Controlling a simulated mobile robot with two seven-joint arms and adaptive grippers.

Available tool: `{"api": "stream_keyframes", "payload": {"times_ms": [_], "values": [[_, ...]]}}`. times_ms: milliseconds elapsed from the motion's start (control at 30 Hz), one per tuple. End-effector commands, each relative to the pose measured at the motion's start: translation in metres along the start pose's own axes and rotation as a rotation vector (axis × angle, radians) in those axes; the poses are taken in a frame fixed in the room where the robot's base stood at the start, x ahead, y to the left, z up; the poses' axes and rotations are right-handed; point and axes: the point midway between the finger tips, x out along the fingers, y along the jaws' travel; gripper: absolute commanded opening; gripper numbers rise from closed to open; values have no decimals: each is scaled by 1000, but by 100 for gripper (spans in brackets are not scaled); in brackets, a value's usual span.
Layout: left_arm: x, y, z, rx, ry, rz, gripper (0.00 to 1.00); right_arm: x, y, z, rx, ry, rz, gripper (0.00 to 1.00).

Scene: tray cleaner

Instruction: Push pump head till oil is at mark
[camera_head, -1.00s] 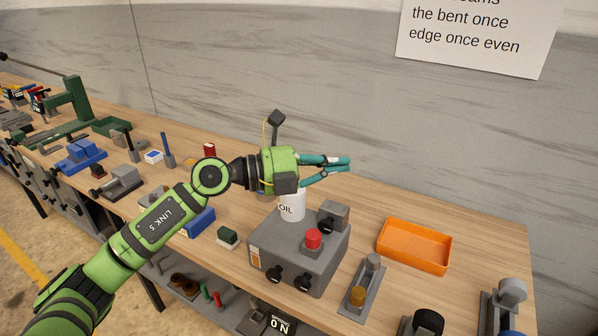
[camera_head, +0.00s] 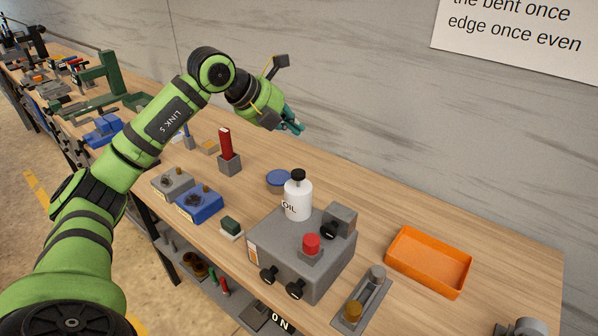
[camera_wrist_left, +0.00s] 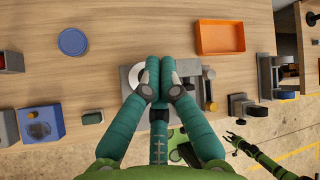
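The white bottle labelled OIL (camera_head: 298,201) stands upright at the back of the grey machine box (camera_head: 285,243). Its black pump head (camera_head: 298,175) is on top and nothing touches it. I cannot make out an oil level or mark. My left gripper (camera_head: 297,129) is above and behind the bottle, apart from it, pointing down. In the left wrist view its teal fingers (camera_wrist_left: 160,68) are together with nothing seen between them, and they hide most of the bottle. My right gripper (camera_wrist_left: 232,138) shows small at the lower right of that view; its fingers are too small to judge.
The box carries a red button (camera_head: 311,243) and black knobs. An orange tray (camera_head: 430,262) lies to the right, a blue disc (camera_head: 278,178) behind left. A blue block (camera_head: 200,203) and red-topped stand (camera_head: 227,152) are left.

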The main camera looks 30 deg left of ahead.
Motion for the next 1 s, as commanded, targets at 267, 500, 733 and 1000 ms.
{"api": "stream_keyframes", "payload": {"times_ms": [267,500,733,1000], "values": [[12,8,-9,1,2,-2,0,15,1,-7,-1,12,1,40],[36,25,-26,1,3,-2,0,43,1,-14,-1,28,2,40],[56,40,-41,2,0,-3,0,68,0,-12,-2,27,2,40],[62,44,-46,2,1,-3,0,75,0,-10,-2,23,1,40]]}}
